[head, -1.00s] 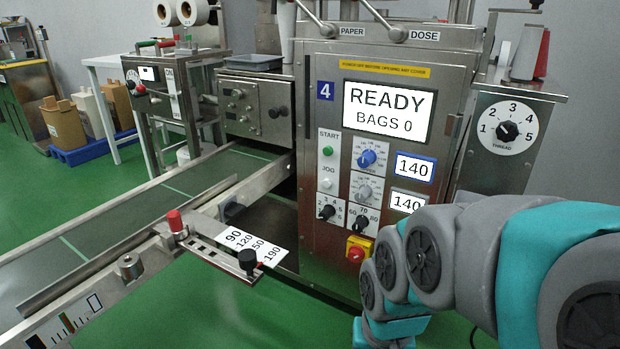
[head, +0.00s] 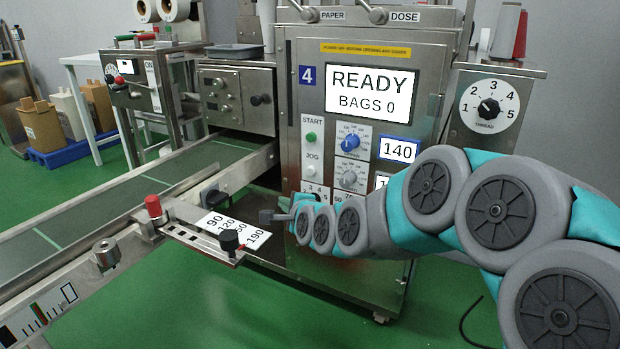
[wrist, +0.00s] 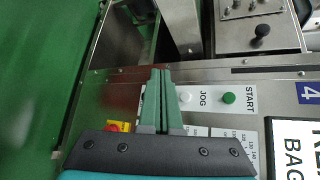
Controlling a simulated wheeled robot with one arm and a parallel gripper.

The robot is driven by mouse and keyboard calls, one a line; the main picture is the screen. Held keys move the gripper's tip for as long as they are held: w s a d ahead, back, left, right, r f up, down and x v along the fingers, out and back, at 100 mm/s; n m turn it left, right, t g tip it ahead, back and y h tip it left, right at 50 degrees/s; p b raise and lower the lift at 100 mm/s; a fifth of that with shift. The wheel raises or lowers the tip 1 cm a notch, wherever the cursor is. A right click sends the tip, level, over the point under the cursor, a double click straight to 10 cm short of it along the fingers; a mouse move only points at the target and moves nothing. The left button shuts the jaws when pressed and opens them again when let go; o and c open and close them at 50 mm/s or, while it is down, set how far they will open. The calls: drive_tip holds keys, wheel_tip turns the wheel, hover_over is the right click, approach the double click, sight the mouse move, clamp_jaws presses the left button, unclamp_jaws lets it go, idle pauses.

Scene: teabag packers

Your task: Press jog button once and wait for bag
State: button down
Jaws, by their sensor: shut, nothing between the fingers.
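The white jog button (head: 312,170) sits on the front panel of the packing machine (head: 290,120), below the green start button (head: 311,137). In the wrist view the jog button (wrist: 185,97) is beside my shut fingers, with the JOG label next to it. My gripper (head: 268,216) is shut and empty, to the lower left of the jog button in the head view. It also shows in the wrist view (wrist: 160,72), its two fingers together. I see no contact with the button. The display (head: 368,93) reads READY, BAGS 0. No bag is visible.
A conveyor (head: 115,200) runs along the left. A scale plate with a black knob (head: 229,240) and a red knob (head: 153,206) stand near my gripper. A second machine (head: 145,90) is at the back left. Green floor is clear in front.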

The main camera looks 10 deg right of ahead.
sight(311, 171)
drive_tip(key=w+d+f+m+t+h+b, duration=0.1)
drive_tip(key=w+d+m+t+b, duration=0.1)
drive_tip(key=w+m, duration=0.4)
drive_tip(key=shift+w+f+t+b, duration=0.4)
drive_tip(key=shift+t+b, duration=0.3)
drive_tip(key=shift+b, duration=0.4)
drive_tip(key=shift+w+d+b, duration=0.35)
drive_tip(key=shift+w+d, duration=0.5)
drive_tip(key=shift+w, duration=0.3)
drive_tip(key=shift+w+d+b, duration=0.4)
drive_tip(key=shift+w+d, duration=0.5)
drive_tip(key=shift+w, duration=0.3)
drive_tip(key=shift+w+d+b, duration=0.35)
drive_tip(key=shift+w+d, duration=0.5)
drive_tip(key=shift+w, duration=0.3)
drive_tip(key=shift+w+d, duration=0.1)
drive_tip(key=shift+w+d, duration=0.15)
drive_tip(key=shift+w, duration=0.05)
